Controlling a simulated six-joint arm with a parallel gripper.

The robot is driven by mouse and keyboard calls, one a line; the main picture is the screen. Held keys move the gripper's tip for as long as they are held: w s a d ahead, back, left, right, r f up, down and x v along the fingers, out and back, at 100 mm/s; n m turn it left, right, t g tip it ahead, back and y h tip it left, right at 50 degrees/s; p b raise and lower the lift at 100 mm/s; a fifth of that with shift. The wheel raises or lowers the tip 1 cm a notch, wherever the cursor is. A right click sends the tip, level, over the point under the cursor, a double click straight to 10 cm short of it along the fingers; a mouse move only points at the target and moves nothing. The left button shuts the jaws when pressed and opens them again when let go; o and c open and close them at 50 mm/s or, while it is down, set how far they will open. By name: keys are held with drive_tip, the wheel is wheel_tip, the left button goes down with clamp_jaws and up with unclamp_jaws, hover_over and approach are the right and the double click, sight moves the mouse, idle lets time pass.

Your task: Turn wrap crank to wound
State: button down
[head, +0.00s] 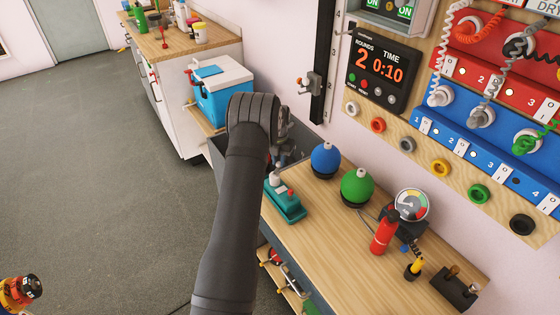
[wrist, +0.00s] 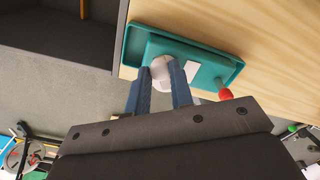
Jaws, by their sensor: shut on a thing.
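A teal device (head: 287,207), which looks like the wrap winder, sits on the wooden bench top near its left end. In the wrist view its teal body (wrist: 207,62) lies flat on the wood, with a small red knob (wrist: 225,94) near one corner. My gripper (wrist: 162,78) is shut on a white rounded piece (wrist: 161,70) at the edge of the device. In the head view my gripper (head: 279,163) comes down just behind the device. I cannot tell whether the white piece is the crank handle or the roll, and my fingers hide its sides.
A blue ball-topped object (head: 325,157) and a green one (head: 356,185) stand close to the right. A gauge (head: 411,204) and a red bottle (head: 383,235) are farther right. A grey open bin (wrist: 62,35) borders the bench. The wall with a timer (head: 378,72) rises behind.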

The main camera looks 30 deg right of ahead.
drive_tip(key=shift+w+n, duration=0.1)
drive_tip(key=shift+n, duration=0.2)
drive_tip(key=c, duration=1.3)
unclamp_jaws()
drive_tip(key=shift+o, duration=0.2)
drive_tip(key=shift+r, duration=0.1)
wheel_tip(320, 180, up, 17)
drive_tip(key=shift+r, duration=0.1)
